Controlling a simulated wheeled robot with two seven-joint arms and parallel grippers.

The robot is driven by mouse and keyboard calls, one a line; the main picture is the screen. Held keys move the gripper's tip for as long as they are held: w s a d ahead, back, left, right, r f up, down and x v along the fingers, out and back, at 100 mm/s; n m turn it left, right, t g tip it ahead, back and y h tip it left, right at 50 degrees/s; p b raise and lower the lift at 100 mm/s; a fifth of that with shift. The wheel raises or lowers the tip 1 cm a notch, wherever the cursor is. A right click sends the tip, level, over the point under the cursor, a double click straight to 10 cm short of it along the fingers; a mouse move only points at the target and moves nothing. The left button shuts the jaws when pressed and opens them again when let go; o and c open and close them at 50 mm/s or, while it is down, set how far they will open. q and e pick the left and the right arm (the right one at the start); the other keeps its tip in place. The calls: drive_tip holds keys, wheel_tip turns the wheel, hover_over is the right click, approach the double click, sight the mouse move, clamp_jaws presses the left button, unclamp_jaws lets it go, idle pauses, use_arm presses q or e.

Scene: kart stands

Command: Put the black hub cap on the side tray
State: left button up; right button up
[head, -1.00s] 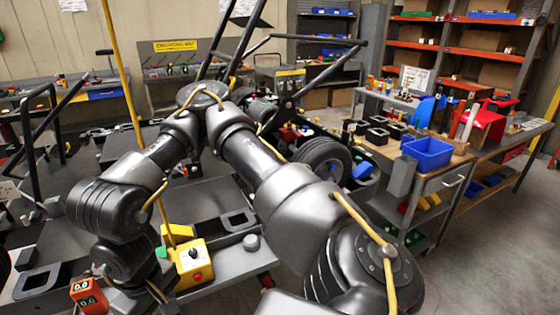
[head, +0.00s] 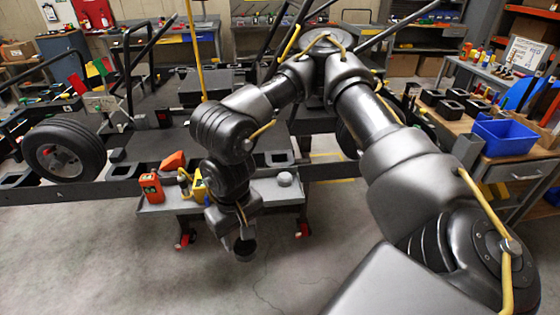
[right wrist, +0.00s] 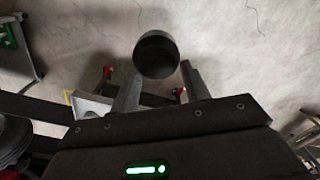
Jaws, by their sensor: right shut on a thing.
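The black hub cap (head: 245,251) is a small dark round piece at the lower end of my right arm. My right gripper (head: 243,237) is shut on it and holds it over the floor, in front of the side tray (head: 268,196). In the right wrist view the hub cap (right wrist: 156,55) shows as a dark disc at the fingertips of the right gripper (right wrist: 160,76). The side tray is a light grey shelf along the kart's near side, partly hidden by my right arm. My left gripper is not in view.
A kart wheel (head: 64,151) stands at left. A blue bin (head: 504,143) sits on the right bench. The floor before the tray is clear.

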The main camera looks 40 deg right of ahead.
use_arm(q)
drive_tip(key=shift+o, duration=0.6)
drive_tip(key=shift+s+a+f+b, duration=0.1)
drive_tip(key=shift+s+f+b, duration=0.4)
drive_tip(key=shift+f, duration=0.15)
use_arm(e)
drive_tip(key=w+d+m, duration=0.4)
drive_tip(key=w+m, duration=0.4)
drive_tip(key=m+b, duration=0.2)
drive_tip(key=m, duration=1.9)
hover_over(266, 193)
drive_tip(key=f, duration=0.2)
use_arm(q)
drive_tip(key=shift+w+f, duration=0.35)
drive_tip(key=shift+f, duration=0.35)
use_arm(e)
drive_tip(key=shift+s+f, duration=0.1)
drive_tip(key=shift+f, duration=2.85)
wheel_tip(266, 193, down, 4)
drive_tip(key=shift+r+p, duration=0.15)
drive_tip(key=shift+p, duration=0.45)
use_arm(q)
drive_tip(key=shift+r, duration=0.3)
use_arm(e)
drive_tip(key=o, duration=1)
drive_tip(key=shift+o, duration=0.2)
